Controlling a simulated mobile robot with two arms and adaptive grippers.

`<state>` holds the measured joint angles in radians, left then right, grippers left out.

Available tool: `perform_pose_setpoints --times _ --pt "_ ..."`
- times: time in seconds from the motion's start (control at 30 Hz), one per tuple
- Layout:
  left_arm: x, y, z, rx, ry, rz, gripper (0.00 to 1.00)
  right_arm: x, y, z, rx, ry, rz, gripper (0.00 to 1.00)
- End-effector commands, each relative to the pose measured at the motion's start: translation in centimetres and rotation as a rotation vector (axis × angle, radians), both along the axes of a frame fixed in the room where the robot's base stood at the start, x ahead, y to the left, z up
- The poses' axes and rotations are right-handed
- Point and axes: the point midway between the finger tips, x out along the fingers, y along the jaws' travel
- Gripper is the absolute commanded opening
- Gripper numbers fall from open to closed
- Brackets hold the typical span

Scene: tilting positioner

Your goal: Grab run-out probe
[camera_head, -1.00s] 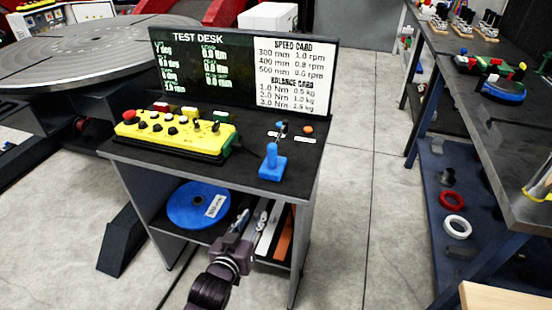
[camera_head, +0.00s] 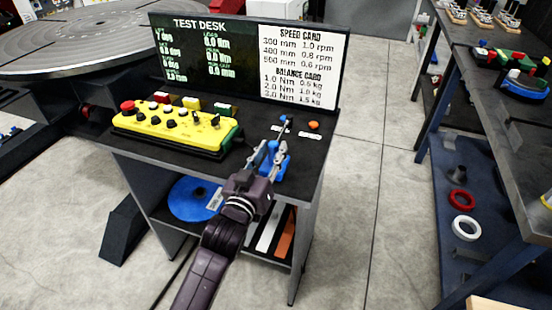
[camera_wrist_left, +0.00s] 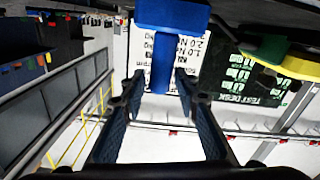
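The blue run-out probe (camera_head: 283,169) stands upright near the front right of the test desk top, with a block base and a post. I take this blue piece to be the probe. My left gripper (camera_head: 268,153) reaches up over the desk's front edge to it and partly hides it. In the left wrist view the probe (camera_wrist_left: 170,16) appears upside down, its post between the fingertips of my left gripper (camera_wrist_left: 157,88). The fingers are spread, with a visible gap on both sides of the post. My right gripper is not in view.
A yellow button box (camera_head: 172,130) sits left of the probe. A black display board (camera_head: 205,48) stands behind. An orange button (camera_head: 313,125) is at the right back. A blue disc (camera_head: 190,199) lies on the shelf below. A workbench (camera_head: 500,125) stands to the right, with clear floor between.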

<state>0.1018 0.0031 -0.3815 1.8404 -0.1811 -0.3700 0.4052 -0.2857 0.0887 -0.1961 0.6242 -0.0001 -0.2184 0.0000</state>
Motion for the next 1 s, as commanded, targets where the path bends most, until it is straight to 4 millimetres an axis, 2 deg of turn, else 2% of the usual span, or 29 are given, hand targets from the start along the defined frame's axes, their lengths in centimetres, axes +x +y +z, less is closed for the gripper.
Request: perform_pose_setpoints --times 0.1,0.27,0.37,0.7,1.0 --pt "1.5 -0.5 0.1 -0.001 -0.001 0.000 0.29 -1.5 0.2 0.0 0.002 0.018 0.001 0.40" --pt "2.3 -0.8 0.0 -0.001 0.000 0.000 0.29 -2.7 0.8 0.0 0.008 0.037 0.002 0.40" --pt "3.1 -1.0 0.0 -0.001 0.001 0.000 0.29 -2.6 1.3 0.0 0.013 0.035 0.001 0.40" --pt "7.3 -2.4 0.0 -0.001 0.001 0.000 0.29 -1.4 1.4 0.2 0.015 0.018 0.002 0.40" --pt "7.9 -2.6 -0.1 0.000 0.002 0.000 0.29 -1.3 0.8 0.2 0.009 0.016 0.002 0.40"
